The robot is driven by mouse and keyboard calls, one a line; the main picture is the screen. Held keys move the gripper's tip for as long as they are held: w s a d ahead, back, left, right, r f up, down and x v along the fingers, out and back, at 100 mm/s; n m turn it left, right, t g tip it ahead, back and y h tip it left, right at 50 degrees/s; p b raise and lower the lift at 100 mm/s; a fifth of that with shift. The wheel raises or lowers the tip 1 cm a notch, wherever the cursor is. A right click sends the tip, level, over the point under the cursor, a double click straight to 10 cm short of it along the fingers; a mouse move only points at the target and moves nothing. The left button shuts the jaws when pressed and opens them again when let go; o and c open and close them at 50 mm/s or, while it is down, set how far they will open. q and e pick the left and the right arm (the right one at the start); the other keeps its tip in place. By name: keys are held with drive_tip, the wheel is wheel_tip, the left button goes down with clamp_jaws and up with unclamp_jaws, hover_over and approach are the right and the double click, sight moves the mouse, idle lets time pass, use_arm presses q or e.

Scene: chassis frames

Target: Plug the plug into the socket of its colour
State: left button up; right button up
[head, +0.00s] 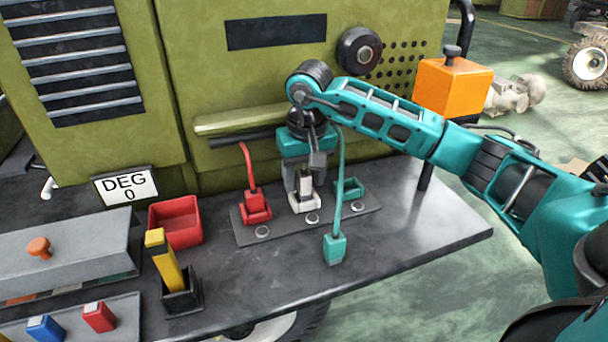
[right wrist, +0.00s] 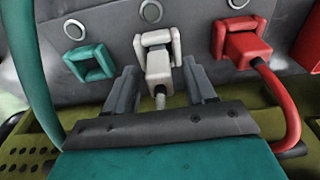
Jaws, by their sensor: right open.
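The panel (head: 285,231) carries a red, a white and a teal socket. The teal socket (head: 350,189) is empty; it also shows in the right wrist view (right wrist: 91,63). The teal plug (head: 335,248) is apart from it, in front of the panel, at the end of a teal cable. A red plug (head: 256,205) sits in the red socket. A white plug (right wrist: 158,66) with a short grey stub sits at the white socket (right wrist: 146,40). My right gripper (right wrist: 162,88) is open, its fingers on either side of the white plug. My left gripper is out of view.
A red bin (head: 176,222), a black holder (head: 182,298) with a yellow-topped piece, and blue and red blocks (head: 45,327) stand at left. An orange box (head: 452,88) stands at the back right. The dark table (head: 420,225) is clear at right.

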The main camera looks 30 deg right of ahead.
sight(306, 177)
drive_tip(key=shift+r, duration=0.35)
use_arm(q)
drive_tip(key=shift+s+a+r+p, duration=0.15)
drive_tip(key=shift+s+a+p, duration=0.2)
drive_tip(key=shift+p, duration=0.6)
use_arm(e)
wheel_tip(306, 177, up, 12)
drive_tip(key=s, duration=0.1)
drive_tip(key=shift+s+a+f, duration=0.15)
drive_tip(key=shift+s, duration=0.05)
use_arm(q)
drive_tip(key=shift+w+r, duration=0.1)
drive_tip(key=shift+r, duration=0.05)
use_arm(e)
drive_tip(key=shift+s, duration=0.1)
